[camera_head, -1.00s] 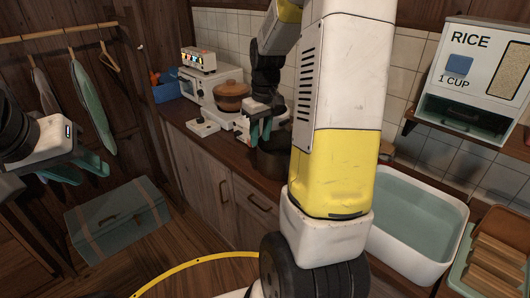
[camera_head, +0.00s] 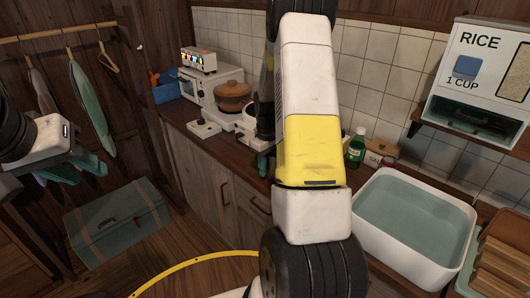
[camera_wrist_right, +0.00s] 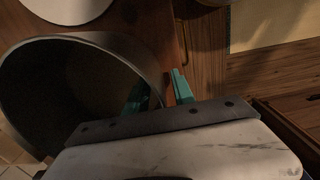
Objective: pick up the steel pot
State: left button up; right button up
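The steel pot (camera_wrist_right: 70,85) is dark grey and open-topped, and fills the left of the right wrist view. In the head view it is hidden behind my right arm. My right gripper (camera_wrist_right: 158,93) is at the pot's rim, with one teal finger inside the pot and the other outside the wall. A gap shows between the fingers, so it looks open around the wall. My left gripper (camera_head: 82,170) is open and empty at the left, away from the counter.
A rice dispenser (camera_head: 475,95) is at right. A chest (camera_head: 117,220) sits on the floor.

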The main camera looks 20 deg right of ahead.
jog(key=shift+f, duration=0.1)
jog(key=shift+c, duration=0.4)
grip_shut()
dwell(1.0)
